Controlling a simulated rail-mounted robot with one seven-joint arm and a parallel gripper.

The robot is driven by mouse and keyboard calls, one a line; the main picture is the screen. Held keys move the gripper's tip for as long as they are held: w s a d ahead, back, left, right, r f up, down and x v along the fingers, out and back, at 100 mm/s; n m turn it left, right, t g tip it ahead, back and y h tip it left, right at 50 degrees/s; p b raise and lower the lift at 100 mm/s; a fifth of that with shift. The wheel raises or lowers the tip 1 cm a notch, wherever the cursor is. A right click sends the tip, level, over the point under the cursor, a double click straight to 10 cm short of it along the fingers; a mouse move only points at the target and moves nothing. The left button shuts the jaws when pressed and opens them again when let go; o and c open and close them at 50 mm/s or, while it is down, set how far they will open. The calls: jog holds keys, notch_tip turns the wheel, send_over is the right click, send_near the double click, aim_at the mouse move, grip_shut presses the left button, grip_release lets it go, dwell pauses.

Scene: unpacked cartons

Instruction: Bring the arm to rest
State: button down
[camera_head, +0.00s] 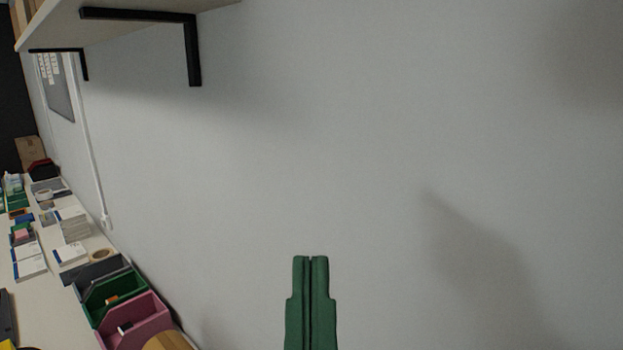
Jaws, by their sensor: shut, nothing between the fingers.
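My gripper (310,260) shows at the bottom middle of the head view as two green fingers pointing up in the picture. The fingers lie side by side with only a thin dark line between them. It is shut and holds nothing. Behind it is the plain grey wall (300,170). The fingers appear clear of the bins and the shelf. The rest of my arm is out of view.
A shelf (150,30) on black brackets (193,50) juts from the wall at upper left. Along the left, a table (45,310) bears a pink bin (150,310), a green bin (100,310), a grey bin (100,268) and white boxes (72,252).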

notch_tip(320, 180, up, 25)
jog(key=p, duration=2.2)
jog(key=shift+a, duration=0.1)
